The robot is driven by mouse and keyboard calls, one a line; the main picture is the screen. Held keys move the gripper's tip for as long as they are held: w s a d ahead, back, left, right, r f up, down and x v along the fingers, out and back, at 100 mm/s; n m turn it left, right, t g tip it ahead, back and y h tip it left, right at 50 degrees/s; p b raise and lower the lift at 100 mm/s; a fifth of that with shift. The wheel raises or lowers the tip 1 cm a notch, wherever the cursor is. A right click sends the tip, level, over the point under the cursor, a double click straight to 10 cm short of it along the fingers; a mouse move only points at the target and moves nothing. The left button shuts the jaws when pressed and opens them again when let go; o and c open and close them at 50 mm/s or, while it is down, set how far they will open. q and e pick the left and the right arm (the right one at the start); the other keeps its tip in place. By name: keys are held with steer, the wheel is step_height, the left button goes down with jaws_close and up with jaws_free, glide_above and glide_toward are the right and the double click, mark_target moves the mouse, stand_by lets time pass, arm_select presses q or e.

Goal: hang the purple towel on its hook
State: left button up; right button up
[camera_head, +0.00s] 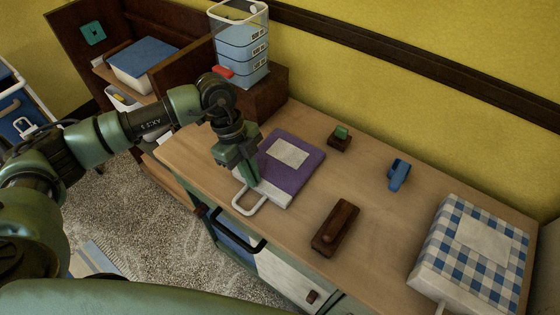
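A flat purple item (297,165), which looks like the folded purple towel, lies on the wooden counter top. It has a pale label, a white strip along its near left edge and a white loop (247,205) sticking out toward the counter's front edge. My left gripper (246,179) points down at the left end of the white strip, just behind the loop. It hides part of that edge. I cannot tell whether its fingers are closed on it. No hook is clearly recognisable. My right gripper is out of view.
Stacked clear bins (242,50) stand on a brown box behind my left arm. Counter between these is free.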

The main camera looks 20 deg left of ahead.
arm_select(q)
steer(key=shift+s+a+p, duration=0.15)
steer(key=shift+s+a, duration=0.05)
steer(key=shift+s, duration=0.3)
steer(key=shift+s+a+p, duration=0.15)
steer(key=shift+s, duration=0.35)
step_height(320, 180, up, 7)
steer(key=p, duration=0.5)
stand_by(0.5)
